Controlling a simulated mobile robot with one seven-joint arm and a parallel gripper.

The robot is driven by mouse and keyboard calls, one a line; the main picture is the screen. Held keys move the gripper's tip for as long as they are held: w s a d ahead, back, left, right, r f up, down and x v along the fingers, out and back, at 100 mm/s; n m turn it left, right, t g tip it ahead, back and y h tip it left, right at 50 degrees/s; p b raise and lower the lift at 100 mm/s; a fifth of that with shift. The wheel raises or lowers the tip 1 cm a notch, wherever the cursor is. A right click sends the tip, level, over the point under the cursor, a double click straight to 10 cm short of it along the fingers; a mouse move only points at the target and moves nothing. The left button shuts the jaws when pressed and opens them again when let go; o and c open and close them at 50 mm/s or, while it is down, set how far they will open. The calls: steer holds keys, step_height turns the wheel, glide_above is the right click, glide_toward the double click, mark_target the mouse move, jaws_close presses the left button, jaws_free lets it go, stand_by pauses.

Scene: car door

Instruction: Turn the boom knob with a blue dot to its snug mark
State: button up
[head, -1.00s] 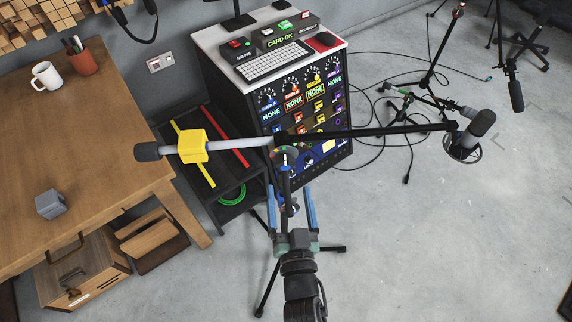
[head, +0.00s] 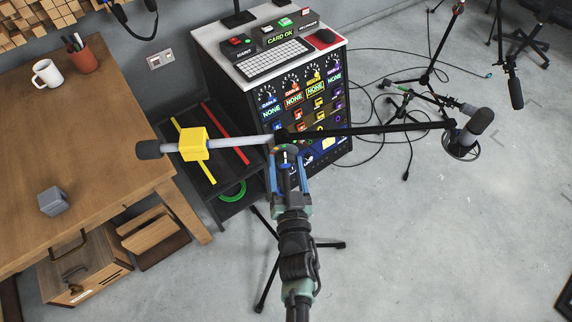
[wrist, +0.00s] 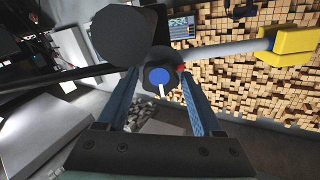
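The boom knob shows in the wrist view as a dark round knob with a blue dot (wrist: 158,76) and a white pointer line pointing down. A red patch shows at its right edge; I cannot make out which mark is the snug one. In the head view the knob (head: 287,150) is at the boom's pivot, mostly hidden by my gripper. My gripper (head: 288,165) is open, its two blue fingers on either side of the knob in line with it; in the wrist view, gaps seem to remain between fingertips (wrist: 158,82) and knob. Contact cannot be told.
The boom (head: 370,131) runs across, with a yellow weight (head: 194,144) on its left and a microphone (head: 480,122) on its right. A large dark cylinder (wrist: 128,35) is close above-left of the knob. A console (head: 242,90) stands behind; a wooden desk (head: 115,125) is left.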

jaws_close()
steer(key=shift+n, duration=0.3)
steer(key=n+b, duration=0.1)
steer(key=n, duration=0.1)
steer(key=shift+f+n, duration=0.1)
steer(key=shift+n, duration=0.2)
steer(key=shift+n+b, duration=0.55)
steer(key=shift+n, duration=1.65)
steer(key=shift+o, duration=1.9)
jaws_free()
steer(key=shift+s, duration=0.15)
